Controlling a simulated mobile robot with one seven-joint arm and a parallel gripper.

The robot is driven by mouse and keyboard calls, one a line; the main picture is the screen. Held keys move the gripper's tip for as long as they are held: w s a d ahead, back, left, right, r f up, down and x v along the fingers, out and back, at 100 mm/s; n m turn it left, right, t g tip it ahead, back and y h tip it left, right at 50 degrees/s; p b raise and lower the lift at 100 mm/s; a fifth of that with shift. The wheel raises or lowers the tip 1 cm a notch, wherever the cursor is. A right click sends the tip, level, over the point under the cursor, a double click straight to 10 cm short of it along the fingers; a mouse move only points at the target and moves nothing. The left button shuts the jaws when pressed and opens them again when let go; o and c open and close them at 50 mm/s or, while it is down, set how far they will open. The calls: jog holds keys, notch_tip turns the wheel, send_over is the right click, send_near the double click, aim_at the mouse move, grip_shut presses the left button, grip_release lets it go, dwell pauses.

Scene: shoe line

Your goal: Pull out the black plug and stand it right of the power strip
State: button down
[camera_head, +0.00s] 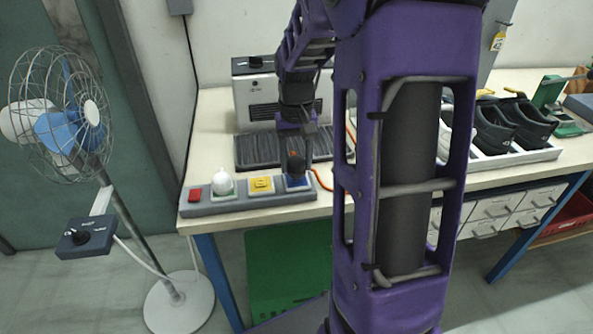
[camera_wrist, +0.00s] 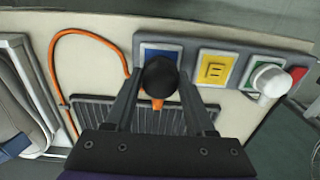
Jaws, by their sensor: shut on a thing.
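The grey power strip (camera_head: 245,204) lies along the front left of the bench; it also shows at the top of the wrist view (camera_wrist: 212,44). The black plug (camera_wrist: 160,76) is at its blue socket (camera_wrist: 146,53), with an orange part below its round head. In the head view the black plug (camera_head: 296,165) is above the blue socket (camera_head: 298,184), partly hidden by my fingers. My gripper (camera_head: 301,160) points down there. In the wrist view my gripper (camera_wrist: 160,88) is shut on the plug. I cannot tell whether the plug is fully seated.
A white plug (camera_head: 222,182) stands in the green socket, beside an empty yellow socket (camera_head: 261,184) and a red switch (camera_head: 195,194). An orange cable (camera_wrist: 56,65) curves over the bench near a dark ribbed mat (camera_head: 262,152). A fan (camera_head: 62,115) stands left.

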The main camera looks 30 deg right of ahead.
aim_at(297, 158)
jog(key=shift+r+p, duration=1.45)
jog(key=shift+r, duration=0.45)
